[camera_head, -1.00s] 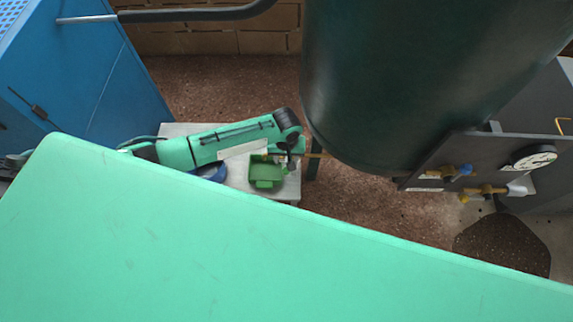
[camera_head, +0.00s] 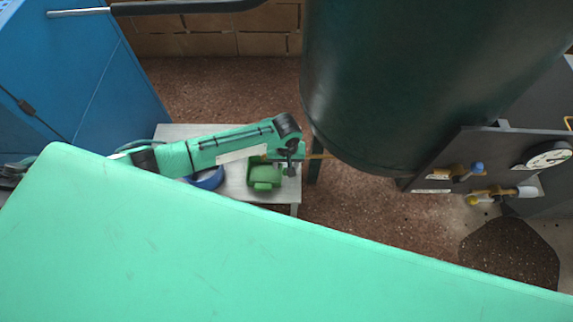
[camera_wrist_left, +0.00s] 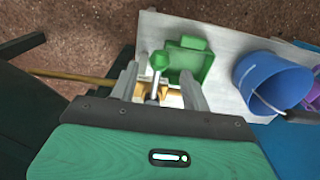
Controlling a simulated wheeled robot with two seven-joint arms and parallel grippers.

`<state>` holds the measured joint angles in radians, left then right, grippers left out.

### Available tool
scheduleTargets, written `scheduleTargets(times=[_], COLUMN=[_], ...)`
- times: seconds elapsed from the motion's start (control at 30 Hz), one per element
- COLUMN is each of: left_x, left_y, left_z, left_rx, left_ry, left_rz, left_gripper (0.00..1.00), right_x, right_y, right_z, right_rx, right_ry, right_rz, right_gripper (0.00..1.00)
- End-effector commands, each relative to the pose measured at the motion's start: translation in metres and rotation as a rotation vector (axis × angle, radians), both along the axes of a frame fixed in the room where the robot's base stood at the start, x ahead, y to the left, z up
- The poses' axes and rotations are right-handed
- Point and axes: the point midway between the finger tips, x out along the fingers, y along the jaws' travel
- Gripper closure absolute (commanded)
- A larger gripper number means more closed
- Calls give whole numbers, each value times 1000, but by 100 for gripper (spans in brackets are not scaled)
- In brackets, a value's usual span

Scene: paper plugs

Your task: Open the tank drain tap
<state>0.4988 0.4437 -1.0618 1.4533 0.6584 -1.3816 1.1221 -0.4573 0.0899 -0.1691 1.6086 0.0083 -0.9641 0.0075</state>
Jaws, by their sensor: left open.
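The tank (camera_head: 410,80) is a large dark green cylinder at the upper middle of the head view. A thin brass drain pipe (camera_head: 317,156) comes from under it, and it also shows in the left wrist view (camera_wrist_left: 75,77). There the drain tap (camera_wrist_left: 153,90) has a brass body and a grey lever with a green knob (camera_wrist_left: 160,60). My left gripper (camera_head: 290,166) is at the pipe's end. In the wrist view its open fingers (camera_wrist_left: 162,88) stand on either side of the tap lever. I cannot tell whether they touch it. My right gripper is not in view.
A pale table (camera_head: 233,190) below the tap bears a green tray (camera_head: 265,175) and a blue bucket (camera_head: 207,179). A purple item (camera_wrist_left: 313,95) lies by the bucket. A blue cabinet (camera_head: 80,80) stands left. A panel with brass valves (camera_head: 455,173) and a gauge (camera_head: 548,155) is right.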

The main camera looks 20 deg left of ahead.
Motion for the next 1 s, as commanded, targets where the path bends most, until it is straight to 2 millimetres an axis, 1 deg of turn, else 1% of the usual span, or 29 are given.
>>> scheduleTargets(times=[0.17,0.53,1.0], left_x=[0,0,0], left_y=[0,0,0], left_z=[-1,-3,-26], left_rx=[0,0,0], left_ry=[0,1,0], left_rz=[0,0,0], left_gripper=[53,53,53], right_x=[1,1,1], right_y=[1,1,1], right_z=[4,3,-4], right_rx=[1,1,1], right_ry=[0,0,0], right_rz=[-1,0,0], right_gripper=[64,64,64])
